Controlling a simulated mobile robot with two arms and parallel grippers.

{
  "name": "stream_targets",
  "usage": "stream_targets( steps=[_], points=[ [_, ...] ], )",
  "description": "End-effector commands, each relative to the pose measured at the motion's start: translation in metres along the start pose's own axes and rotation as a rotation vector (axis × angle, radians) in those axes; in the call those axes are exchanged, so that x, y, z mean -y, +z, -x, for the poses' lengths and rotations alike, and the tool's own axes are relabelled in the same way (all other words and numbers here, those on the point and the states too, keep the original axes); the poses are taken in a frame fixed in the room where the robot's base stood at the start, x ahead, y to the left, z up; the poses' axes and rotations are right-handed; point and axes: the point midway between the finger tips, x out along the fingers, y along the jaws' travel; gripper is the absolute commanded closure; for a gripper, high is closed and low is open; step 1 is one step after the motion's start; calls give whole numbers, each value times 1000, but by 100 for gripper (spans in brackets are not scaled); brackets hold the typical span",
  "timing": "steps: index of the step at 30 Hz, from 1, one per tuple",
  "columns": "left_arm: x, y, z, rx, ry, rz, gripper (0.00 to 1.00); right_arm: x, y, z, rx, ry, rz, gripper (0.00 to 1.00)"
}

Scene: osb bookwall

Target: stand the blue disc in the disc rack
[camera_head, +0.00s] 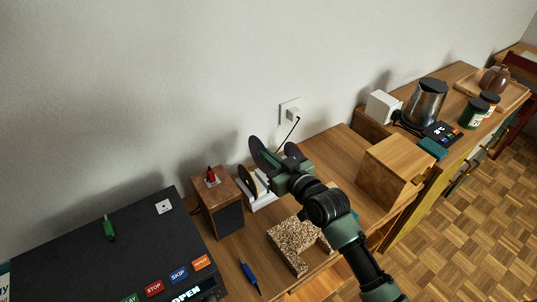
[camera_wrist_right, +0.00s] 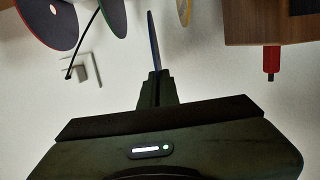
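The blue disc (camera_wrist_right: 153,38) shows edge-on in the right wrist view, dark with a bluish rim, between the fingers of my right gripper (camera_wrist_right: 154,78). In the head view my right gripper (camera_head: 268,169) is above the white disc rack (camera_head: 263,203), and a dark disc (camera_head: 257,149) stands upright at its fingers. The gripper hides part of the rack, so I cannot tell whether the blue disc touches it. A yellow-edged disc (camera_wrist_right: 184,12), a green-edged disc (camera_wrist_right: 125,14) and a red-edged disc (camera_wrist_right: 50,14) are on either side. My left gripper is not in view.
A wooden speaker box (camera_head: 217,203) with a red object (camera_head: 211,175) on top stands left of the rack. A speckled block (camera_head: 293,242) lies in front, with a blue pen (camera_head: 249,274) nearby. A wooden box (camera_head: 394,170) stands right. A black player (camera_head: 110,240) is far left.

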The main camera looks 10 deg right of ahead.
Motion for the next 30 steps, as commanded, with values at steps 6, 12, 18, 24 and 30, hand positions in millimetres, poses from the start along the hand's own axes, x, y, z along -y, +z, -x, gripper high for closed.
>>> stream_targets(
  steps=[6,12,18,24,30],
  points=[
    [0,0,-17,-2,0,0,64,0,24,-4,0,1,1,100],
    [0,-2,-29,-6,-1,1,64,0,42,-7,0,1,0,100],
    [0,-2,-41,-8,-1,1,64,0,59,-10,0,0,1,100],
    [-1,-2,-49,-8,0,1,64,0,74,-13,0,1,1,100],
    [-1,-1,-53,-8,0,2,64,0,81,-14,-2,1,1,100]
  ],
)
